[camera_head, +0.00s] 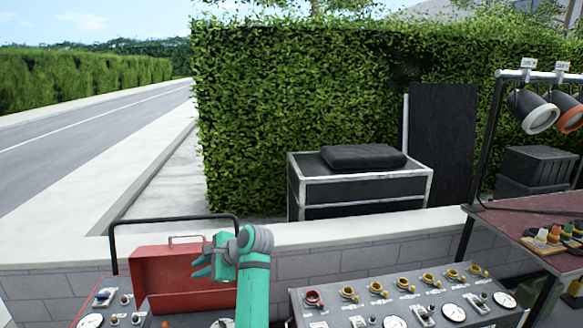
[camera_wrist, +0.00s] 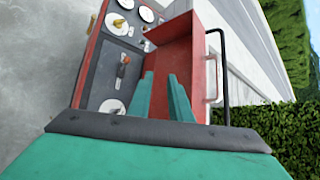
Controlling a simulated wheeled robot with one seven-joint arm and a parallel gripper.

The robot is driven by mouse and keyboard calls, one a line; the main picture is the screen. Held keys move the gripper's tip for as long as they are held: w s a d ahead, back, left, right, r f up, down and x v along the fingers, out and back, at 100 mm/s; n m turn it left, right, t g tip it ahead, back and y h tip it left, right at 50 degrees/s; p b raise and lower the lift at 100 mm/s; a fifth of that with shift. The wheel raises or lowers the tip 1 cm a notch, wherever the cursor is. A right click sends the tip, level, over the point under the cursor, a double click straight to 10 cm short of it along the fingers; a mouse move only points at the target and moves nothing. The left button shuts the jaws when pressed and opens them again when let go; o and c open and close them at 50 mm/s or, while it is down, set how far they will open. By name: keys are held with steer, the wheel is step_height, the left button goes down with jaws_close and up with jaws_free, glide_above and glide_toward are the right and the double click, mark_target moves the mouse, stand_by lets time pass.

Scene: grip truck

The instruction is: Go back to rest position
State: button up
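My gripper (camera_head: 197,264) is teal with a grey wrist joint and points left in the head view. Its two fingers (camera_wrist: 160,78) stand apart with nothing between them in the wrist view. It is in front of the raised red lid (camera_head: 160,268) of a box on the console and overlaps it in the picture. The red lid also shows beyond the fingers in the wrist view (camera_wrist: 178,55). I cannot tell how much space lies between gripper and lid.
A control panel (camera_head: 382,318) with gauges and several yellow-handled knobs lies right of my arm. A black rail (camera_head: 172,218) rises behind the red lid. A low wall (camera_head: 340,235) runs behind. A shelf (camera_head: 530,222) with hanging lamps (camera_head: 533,112) stands at right.

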steer(key=s+d+f+n+t+h, duration=0.15)
steer(key=s+d+f, duration=0.3)
steer(key=f, duration=0.55)
steer(key=s+d+f+t+h, duration=0.1)
steer(key=s+d+f+t, duration=0.3)
steer(key=f, duration=0.6)
steer(key=s+d+f+g+h, duration=0.1)
steer(key=s+d+f+h, duration=0.15)
steer(key=d+f, duration=0.55)
steer(key=s+d+f+n+t+h, duration=0.1)
steer(key=s+d+f+n+t, duration=0.15)
steer(key=s+f, duration=0.7)
steer(key=s+d+r+n+t+h, duration=0.1)
steer(key=s+d+r, duration=0.1)
steer(key=s, duration=0.6)
steer(key=s+d+r+n+h, duration=0.1)
steer(key=s+d+n, duration=0.15)
steer(key=s, duration=0.45)
steer(key=s+d+r+n+t+h, duration=0.1)
steer(key=s+d+r, duration=0.15)
steer(key=s, duration=0.55)
steer(key=s+r+n+t, duration=0.2)
steer(key=s+r+n, duration=0.3)
steer(key=s+r, duration=0.9)
steer(key=shift+s+d+h, duration=0.3)
steer(key=shift+s+d, duration=0.1)
steer(key=shift+s, duration=0.15)
steer(key=shift+w+r, duration=0.1)
